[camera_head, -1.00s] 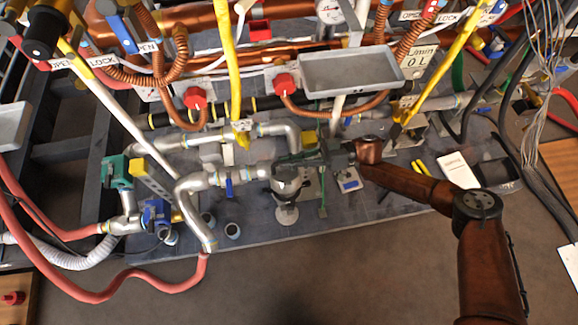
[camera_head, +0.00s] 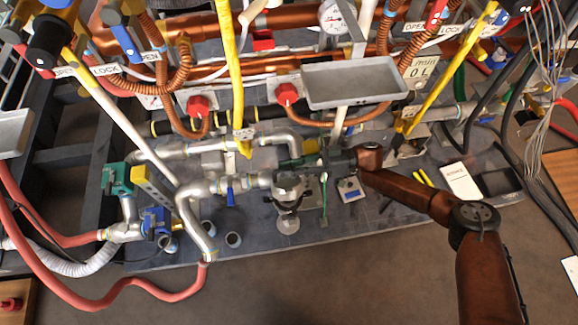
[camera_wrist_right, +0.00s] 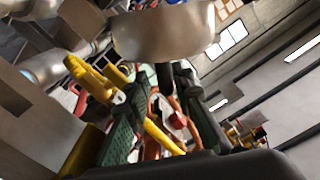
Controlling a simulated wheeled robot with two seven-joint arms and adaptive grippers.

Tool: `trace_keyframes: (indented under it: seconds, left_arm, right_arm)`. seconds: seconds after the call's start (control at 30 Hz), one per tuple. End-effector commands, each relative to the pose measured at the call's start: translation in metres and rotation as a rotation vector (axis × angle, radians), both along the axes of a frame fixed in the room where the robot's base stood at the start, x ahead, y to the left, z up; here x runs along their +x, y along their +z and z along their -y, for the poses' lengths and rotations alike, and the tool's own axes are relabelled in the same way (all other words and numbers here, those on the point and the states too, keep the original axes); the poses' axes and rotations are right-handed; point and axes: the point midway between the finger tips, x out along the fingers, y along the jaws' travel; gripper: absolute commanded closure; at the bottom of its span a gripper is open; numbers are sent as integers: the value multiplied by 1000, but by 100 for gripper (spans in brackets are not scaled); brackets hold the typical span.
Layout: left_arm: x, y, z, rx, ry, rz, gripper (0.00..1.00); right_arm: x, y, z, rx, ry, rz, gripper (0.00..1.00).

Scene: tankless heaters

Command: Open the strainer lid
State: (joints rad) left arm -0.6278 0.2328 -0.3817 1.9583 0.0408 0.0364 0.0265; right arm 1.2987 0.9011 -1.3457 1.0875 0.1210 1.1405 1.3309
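The strainer (camera_head: 290,187) is a silver-grey metal body on the pipe run near the middle of the head view, with a pale round part (camera_head: 287,225) below it. I cannot tell which part is its lid. My right gripper (camera_head: 300,166) is dark and sits at the strainer's upper right, partly covering it. In the right wrist view, my right gripper's dark fingers (camera_wrist_right: 162,100) stand apart with a gap between them. A large smooth metal surface (camera_wrist_right: 165,33) crosses just beyond them; contact is unclear. My left gripper is out of view.
Silver pipes (camera_head: 200,215) and a teal valve (camera_head: 117,178) lie left of the strainer. A grey tray (camera_head: 350,82) and yellow bars stand behind it. A red hose (camera_head: 110,302) curves at front left. The floor in front is clear.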

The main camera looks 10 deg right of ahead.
Motion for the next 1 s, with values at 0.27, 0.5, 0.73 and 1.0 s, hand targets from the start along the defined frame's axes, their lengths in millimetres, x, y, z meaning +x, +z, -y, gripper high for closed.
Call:
trace_keyframes:
  seconds: [0.27,0.5,0.73,1.0]
  left_arm:
    - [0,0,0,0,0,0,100]
    - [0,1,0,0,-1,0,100]
    - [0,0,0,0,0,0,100]
    - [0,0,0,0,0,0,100]
  right_arm:
    - [0,2,-1,2,2,1,72]
    - [1,1,14,0,-1,1,72]
    - [1,0,61,-1,-3,0,72]
    - [1,0,106,0,0,-1,72]
